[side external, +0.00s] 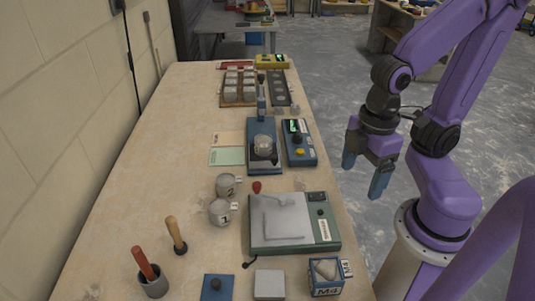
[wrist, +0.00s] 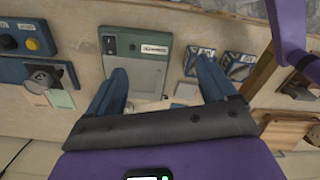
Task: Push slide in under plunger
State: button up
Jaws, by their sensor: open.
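A blue press (side external: 264,130) with an upright column and a lever stands mid-table in the side view. A clear round cup (side external: 264,143) sits on its base, above a dark plate at the front that may be the slide (side external: 263,157). I cannot make out how far in the slide is, or the plunger's tip. The press also shows at the left of the wrist view (wrist: 42,72). My gripper (side external: 366,172) is open and empty, off the table's right edge, to the right of the press. Its two blue fingers (wrist: 161,66) are spread apart in the wrist view.
A blue control box (side external: 300,142) with a yellow knob stands close right of the press. A green-grey balance (side external: 293,222) lies nearer the camera.

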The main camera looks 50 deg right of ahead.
jog(key=shift+c, duration=0.3)
jog(key=c, duration=0.5)
jog(key=shift+m, duration=0.7)
jog(key=w, duration=0.2)
jog(key=w+a, duration=0.1)
jog(key=w, duration=0.1)
jog(key=w+r, duration=0.1)
jog(key=w, duration=0.2)
jog(key=shift+a+r, duration=0.1)
jog(key=shift+a, duration=0.2)
jog(key=shift+c, duration=0.5)
jog(key=m, duration=0.4)
send_over(275, 156)
jog(key=shift+g, duration=0.3)
notch_tip(275, 156, down, 17)
grip_shut()
